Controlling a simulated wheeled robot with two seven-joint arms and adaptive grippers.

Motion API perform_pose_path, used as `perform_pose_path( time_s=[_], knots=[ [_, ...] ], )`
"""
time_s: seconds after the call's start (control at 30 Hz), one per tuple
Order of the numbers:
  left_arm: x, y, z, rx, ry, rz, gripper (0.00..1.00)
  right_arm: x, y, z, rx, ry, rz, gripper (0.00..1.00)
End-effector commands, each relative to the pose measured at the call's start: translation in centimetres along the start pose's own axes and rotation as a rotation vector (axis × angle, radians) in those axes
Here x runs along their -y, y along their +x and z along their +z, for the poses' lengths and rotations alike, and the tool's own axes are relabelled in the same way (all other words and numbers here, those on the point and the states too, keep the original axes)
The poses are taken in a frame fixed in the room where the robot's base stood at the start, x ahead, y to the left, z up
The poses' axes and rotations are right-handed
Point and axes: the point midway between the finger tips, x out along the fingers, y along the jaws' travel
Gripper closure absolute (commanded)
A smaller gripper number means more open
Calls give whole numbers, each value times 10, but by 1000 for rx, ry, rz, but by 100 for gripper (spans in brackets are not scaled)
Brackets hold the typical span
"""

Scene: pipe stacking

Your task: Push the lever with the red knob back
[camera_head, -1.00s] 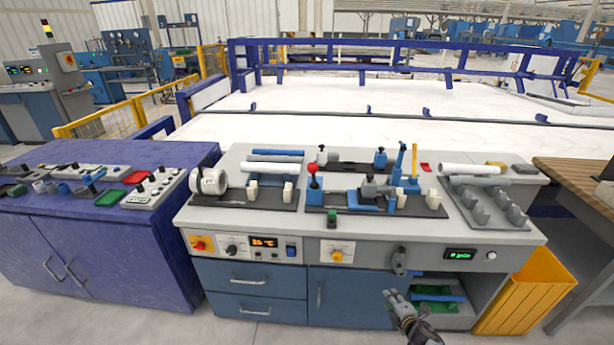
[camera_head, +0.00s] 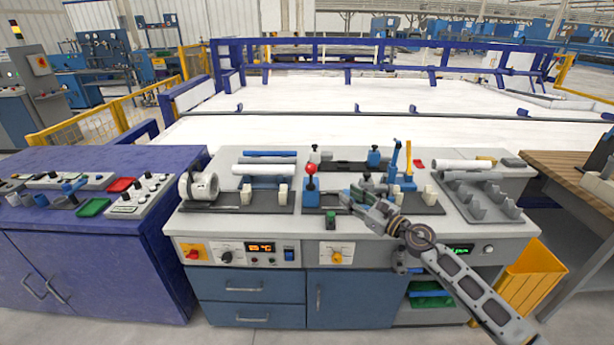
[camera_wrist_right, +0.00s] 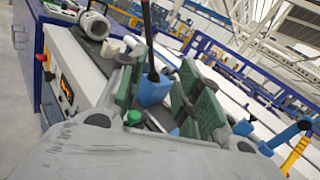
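The red knob (camera_head: 311,169) sits on top of a lever that rises from a blue block (camera_head: 311,192) near the middle of the workbench. My right gripper (camera_head: 347,197) is just to the right of the blue block, low over the bench. In the right wrist view its two green-padded fingers (camera_wrist_right: 163,100) are spread apart and hold nothing. The dark lever rod (camera_wrist_right: 149,42) and its blue block (camera_wrist_right: 153,88) show beyond and between the fingers. The knob is cut off at the top of that view. My left gripper does not show.
A white ring-shaped part (camera_head: 199,187) stands at the bench's left. Blue clamps and a yellow-handled lever (camera_head: 407,158) stand to the right of the knob. A grey rack (camera_head: 483,204) sits at the right end. A green button (camera_head: 331,215) is near the front edge.

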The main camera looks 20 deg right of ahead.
Motion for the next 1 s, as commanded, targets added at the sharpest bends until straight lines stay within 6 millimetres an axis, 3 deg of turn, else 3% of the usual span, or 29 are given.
perform_pose_path(
  time_s=[0.1, 0.3, 1.0],
  knots=[
    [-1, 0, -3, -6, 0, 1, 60, -8, 2, 21, -5, -207, 67, 66],
    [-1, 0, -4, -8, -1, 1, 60, -14, 2, 33, -12, -365, 113, 66],
    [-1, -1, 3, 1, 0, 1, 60, -14, 11, 34, -10, -368, 113, 66]
  ],
)
